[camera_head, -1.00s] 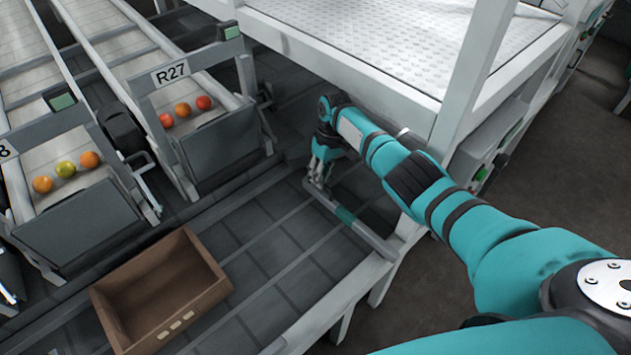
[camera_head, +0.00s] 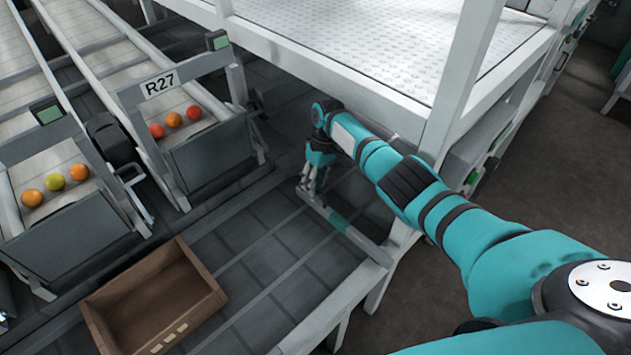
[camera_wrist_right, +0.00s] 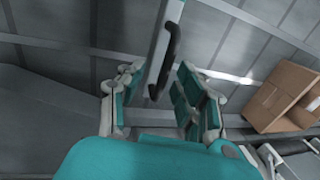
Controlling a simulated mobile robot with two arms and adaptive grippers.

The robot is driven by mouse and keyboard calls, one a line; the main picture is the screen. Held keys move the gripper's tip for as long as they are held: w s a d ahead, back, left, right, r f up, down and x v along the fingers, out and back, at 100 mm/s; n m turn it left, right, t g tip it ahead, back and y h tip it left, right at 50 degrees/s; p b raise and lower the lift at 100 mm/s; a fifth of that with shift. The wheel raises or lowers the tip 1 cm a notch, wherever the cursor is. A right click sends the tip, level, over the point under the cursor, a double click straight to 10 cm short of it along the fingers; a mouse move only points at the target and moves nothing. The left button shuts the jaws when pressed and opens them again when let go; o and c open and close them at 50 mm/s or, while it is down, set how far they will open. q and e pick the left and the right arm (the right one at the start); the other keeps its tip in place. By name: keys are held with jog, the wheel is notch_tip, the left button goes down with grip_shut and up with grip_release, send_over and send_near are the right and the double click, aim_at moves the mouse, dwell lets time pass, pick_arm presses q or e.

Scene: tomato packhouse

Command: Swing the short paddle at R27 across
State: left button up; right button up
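The short paddle (camera_head: 345,226) is a grey bar with a teal section, lying low along the right part of the dark belt, near the R27 lane end. My right gripper (camera_head: 308,188) points down at the paddle's far-left end. In the right wrist view, the paddle (camera_wrist_right: 166,25) carries a black handle (camera_wrist_right: 163,62). The fingers of my right gripper (camera_wrist_right: 157,83) are apart, one on each side of the handle, with visible gaps. Contact with it cannot be made out. My left gripper is not in view.
The R27 sign (camera_head: 160,83) tops a lane holding red and orange tomatoes (camera_head: 174,120). An open brown carton (camera_head: 205,295) sits on the belt (camera_head: 265,258); a neighbouring lane holds more tomatoes (camera_head: 55,182). A white frame post (camera_head: 462,75) and raised deck stand beside my right arm.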

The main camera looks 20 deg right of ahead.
notch_tip(320, 180, up, 12)
jog(key=d, duration=0.2)
jog(key=shift+w+d, duration=0.15)
jog(key=shift+w, duration=0.25)
jog(key=shift+f, duration=0.2)
